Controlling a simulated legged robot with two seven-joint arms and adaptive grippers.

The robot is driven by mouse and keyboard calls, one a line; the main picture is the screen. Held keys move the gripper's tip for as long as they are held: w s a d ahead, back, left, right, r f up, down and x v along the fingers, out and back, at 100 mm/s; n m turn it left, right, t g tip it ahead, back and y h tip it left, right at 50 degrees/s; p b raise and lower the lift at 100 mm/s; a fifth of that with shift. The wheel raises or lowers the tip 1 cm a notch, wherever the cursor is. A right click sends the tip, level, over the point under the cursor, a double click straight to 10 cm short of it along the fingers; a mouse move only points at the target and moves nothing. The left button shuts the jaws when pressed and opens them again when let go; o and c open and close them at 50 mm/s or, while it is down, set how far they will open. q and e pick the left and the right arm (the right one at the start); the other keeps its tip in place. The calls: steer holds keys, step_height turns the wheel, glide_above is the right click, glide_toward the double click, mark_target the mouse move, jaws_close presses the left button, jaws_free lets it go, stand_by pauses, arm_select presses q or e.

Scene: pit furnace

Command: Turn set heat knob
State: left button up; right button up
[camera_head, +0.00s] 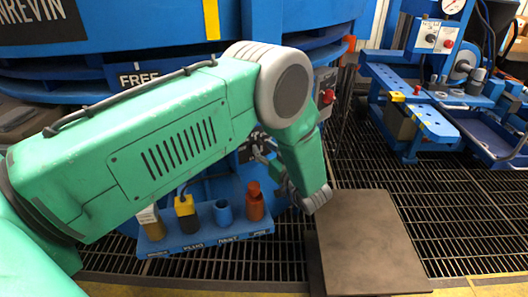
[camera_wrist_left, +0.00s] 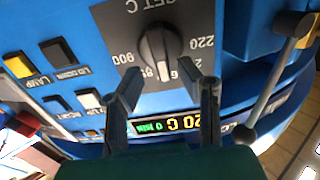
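The set heat knob (camera_wrist_left: 156,46) is a dark round knob with a raised grip and a pale pointer line. It sits on a grey dial plate marked 900 and 220, upside down in the left wrist view. The pointer line faces down in that view. My left gripper (camera_wrist_left: 168,82) is open, its two dark fingers apart below the knob, with nothing seen between them. I cannot tell how far the fingertips are from the knob. In the head view my left gripper (camera_head: 262,150) is largely hidden behind my green arm. The knob is not visible there. My right gripper is not in view.
A lit display (camera_wrist_left: 165,126) sits below the dial. Lamp and lid buttons (camera_wrist_left: 55,50) are on the left, and a grey lever (camera_wrist_left: 272,80) is on the right. In the head view, a blue rack (camera_head: 205,232) holds bottles below my arm, near a brown plate (camera_head: 370,245).

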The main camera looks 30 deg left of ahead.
arm_select(q)
steer(key=shift+a, duration=0.3)
steer(key=shift+a+f, duration=0.15)
steer(key=shift+a, duration=0.1)
steer(key=c, duration=0.6)
steer(key=shift+a, duration=0.1)
jaws_close()
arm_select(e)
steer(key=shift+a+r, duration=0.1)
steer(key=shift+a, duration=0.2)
arm_select(q)
steer(key=shift+d, duration=0.3)
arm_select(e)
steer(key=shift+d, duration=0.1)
